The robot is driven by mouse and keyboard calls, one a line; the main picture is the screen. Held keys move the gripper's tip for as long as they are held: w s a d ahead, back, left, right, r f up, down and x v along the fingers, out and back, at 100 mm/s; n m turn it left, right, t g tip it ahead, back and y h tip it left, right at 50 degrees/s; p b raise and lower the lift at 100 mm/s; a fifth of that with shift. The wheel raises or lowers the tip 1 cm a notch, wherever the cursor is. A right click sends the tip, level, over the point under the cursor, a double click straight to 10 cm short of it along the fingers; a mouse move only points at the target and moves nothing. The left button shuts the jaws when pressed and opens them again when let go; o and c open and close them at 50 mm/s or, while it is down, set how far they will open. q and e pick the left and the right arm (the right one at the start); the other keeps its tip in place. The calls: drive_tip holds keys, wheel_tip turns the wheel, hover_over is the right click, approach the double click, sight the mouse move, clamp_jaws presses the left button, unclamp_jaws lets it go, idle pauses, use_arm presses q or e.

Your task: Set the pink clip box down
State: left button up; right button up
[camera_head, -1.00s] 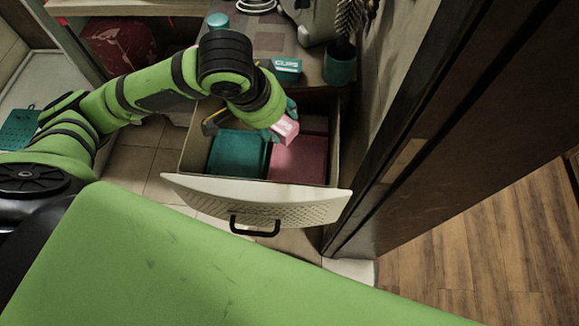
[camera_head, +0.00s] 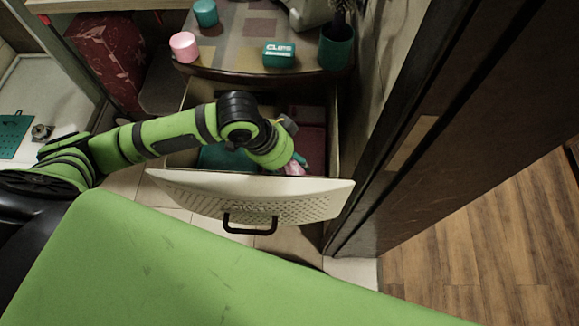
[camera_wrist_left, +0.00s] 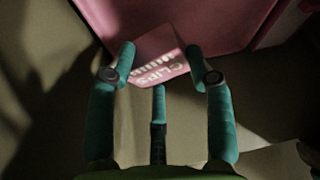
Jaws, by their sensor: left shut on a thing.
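The pink clip box (camera_wrist_left: 160,62), with white "CLIPS" lettering, is held between the teal fingers of my left gripper (camera_wrist_left: 161,72) in the left wrist view. In the head view, only a small part of the pink box (camera_head: 294,169) shows, and my left gripper (camera_head: 299,161) is down inside the open drawer (camera_head: 250,191), near its front panel. The box is tilted in the wrist view, close to a larger pink surface (camera_wrist_left: 185,20). I cannot tell whether it touches the drawer floor. My right gripper is not in view.
The drawer holds a teal compartment or tray (camera_head: 215,158) at left and a pink one (camera_head: 310,140) at right. On the tabletop above stand a teal clips box (camera_head: 278,55), a pink round container (camera_head: 184,46), a teal one (camera_head: 205,13) and a teal cup (camera_head: 336,48). A dark wall is close at right.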

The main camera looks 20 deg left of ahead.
sight(286, 167)
use_arm(q)
drive_tip(key=shift+f, duration=1.6)
drive_tip(key=o, duration=1.2)
drive_tip(key=shift+f, duration=0.1)
drive_tip(key=shift+c, duration=0.2)
drive_tip(key=v, duration=1.2)
drive_tip(key=shift+p, duration=0.4)
